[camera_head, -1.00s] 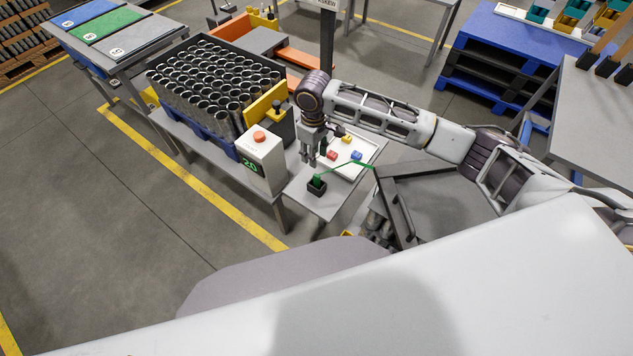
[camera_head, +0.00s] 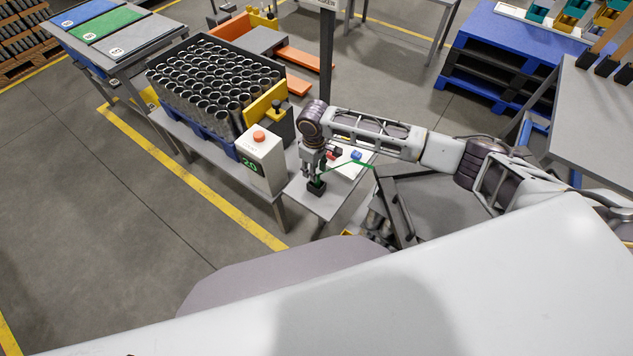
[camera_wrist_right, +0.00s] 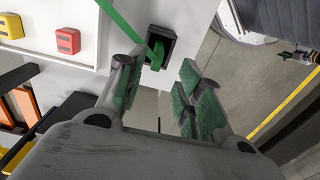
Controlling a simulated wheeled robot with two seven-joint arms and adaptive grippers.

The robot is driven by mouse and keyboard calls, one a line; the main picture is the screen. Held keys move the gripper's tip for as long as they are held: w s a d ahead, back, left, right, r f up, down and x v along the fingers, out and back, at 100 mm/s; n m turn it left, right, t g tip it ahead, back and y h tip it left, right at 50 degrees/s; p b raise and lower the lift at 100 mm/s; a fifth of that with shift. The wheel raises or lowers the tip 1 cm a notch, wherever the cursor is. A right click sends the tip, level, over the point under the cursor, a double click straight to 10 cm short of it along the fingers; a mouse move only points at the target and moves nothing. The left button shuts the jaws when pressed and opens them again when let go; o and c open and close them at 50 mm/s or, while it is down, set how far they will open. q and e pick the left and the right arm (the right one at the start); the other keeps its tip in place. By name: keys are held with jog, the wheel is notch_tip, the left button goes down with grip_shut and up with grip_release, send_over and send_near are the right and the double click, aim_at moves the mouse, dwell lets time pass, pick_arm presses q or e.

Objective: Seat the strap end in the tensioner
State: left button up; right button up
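The black tensioner (camera_head: 317,188) stands near the front edge of the grey side table. It also shows in the right wrist view (camera_wrist_right: 168,36) as a black block with an opening. The green strap (camera_wrist_right: 122,22) runs to it, and a short green end (camera_wrist_right: 157,56) lies at its opening; I cannot tell how deep it sits. My right gripper (camera_wrist_right: 156,88) is open, its two green-padded fingers apart and empty, just short of the tensioner. In the head view this gripper (camera_head: 315,174) is right above the tensioner. What appears to be my left gripper (camera_head: 378,226) hangs low beside the table, partly hidden.
A white panel (camera_wrist_right: 30,48) carries red (camera_wrist_right: 68,40) and yellow (camera_wrist_right: 11,26) blocks; a blue one (camera_head: 356,155) shows in the head view. A white box with an orange button (camera_head: 262,160) stands left of the tensioner, near a crate of cans (camera_head: 180,105).

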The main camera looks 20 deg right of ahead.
jog(key=shift+d+f, duration=0.25)
jog(key=shift+f, duration=0.5)
jog(key=shift+d+f, duration=0.1)
jog(key=shift+f, duration=1.7)
grip_shut()
